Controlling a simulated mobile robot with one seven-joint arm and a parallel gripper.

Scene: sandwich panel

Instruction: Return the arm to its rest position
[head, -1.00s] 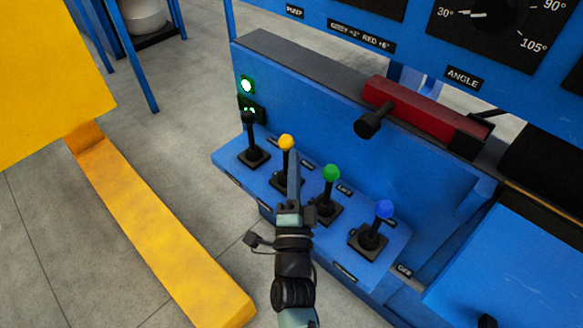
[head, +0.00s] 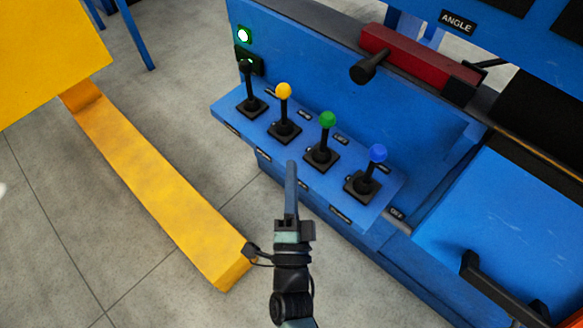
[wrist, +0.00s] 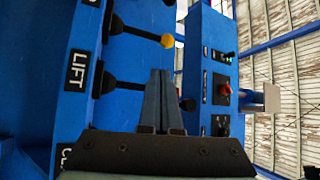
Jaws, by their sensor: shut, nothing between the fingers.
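My gripper (head: 291,165) is shut and empty, its thin blue-grey fingers together. In the head view it points up the picture at the front edge of the blue lever panel (head: 322,192), apart from the levers as far as I can see. In the wrist view the closed fingers (wrist: 161,75) point at the console, with the yellow-knobbed lever just beyond their tips. The panel carries a black lever (head: 249,92), a yellow-knobbed lever (head: 284,92), a green-knobbed lever (head: 327,120) and a blue-knobbed lever (head: 377,154), all upright.
A red bar with a black handle (head: 417,62) sits above the levers. A lit lamp (head: 244,35) is at upper left. A yellow beam (head: 155,180) lies along the floor at left. Bare grey floor (head: 60,210) shows around it. A black handle (head: 490,285) stands at lower right.

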